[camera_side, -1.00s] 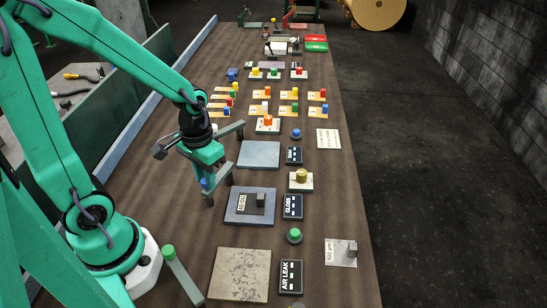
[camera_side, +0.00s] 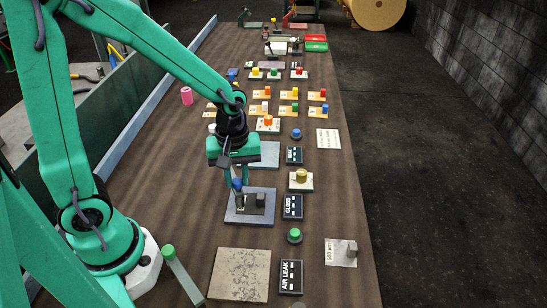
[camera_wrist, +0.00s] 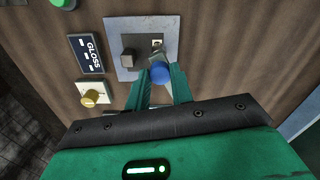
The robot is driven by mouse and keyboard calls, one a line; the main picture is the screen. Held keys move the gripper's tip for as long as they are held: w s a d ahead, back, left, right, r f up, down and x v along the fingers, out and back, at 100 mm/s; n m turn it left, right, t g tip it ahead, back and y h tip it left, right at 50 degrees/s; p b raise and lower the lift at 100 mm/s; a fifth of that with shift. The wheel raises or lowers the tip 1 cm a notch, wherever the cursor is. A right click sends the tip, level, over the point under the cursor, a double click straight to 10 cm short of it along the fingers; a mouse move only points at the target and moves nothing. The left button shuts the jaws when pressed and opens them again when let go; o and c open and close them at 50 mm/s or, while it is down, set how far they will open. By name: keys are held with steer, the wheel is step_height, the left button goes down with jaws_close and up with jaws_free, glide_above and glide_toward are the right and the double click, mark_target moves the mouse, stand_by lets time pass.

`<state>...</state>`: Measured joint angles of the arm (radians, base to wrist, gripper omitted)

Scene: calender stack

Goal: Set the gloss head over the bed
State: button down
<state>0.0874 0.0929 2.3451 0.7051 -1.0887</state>
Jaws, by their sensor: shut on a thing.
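The bed marked GLOSS is a blue-grey square plate (camera_side: 231,214) near the middle of the table. It carries a dark square, a grey block (camera_side: 261,199) and a small white label. In the wrist view the bed (camera_wrist: 113,30) lies just beyond my fingertips. My gripper (camera_side: 237,183) is over the bed's upper left part. It is shut on a blue-topped piece, apparently the gloss head (camera_side: 237,184), which also shows between my fingers in the wrist view (camera_wrist: 160,72). Its lower part is mostly hidden, so I cannot tell whether it touches the bed.
The GLOSS sign (camera_side: 293,206) and a brass knob (camera_side: 301,175) stand to the right. Another blue-grey plate (camera_side: 268,152) lies behind my gripper. In front are a speckled plate (camera_side: 240,274), a green-topped bar (camera_side: 178,270) and a green button (camera_side: 294,235).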

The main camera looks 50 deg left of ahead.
steer(key=shift+w+d+r+n, duration=0.1)
steer(key=shift+w+d+n, duration=0.1)
steer(key=shift+w+n, duration=0.85)
steer(key=c, duration=1.2)
jaws_free()
steer(key=shift+s, duration=0.1)
step_height(320, 180, up, 8)
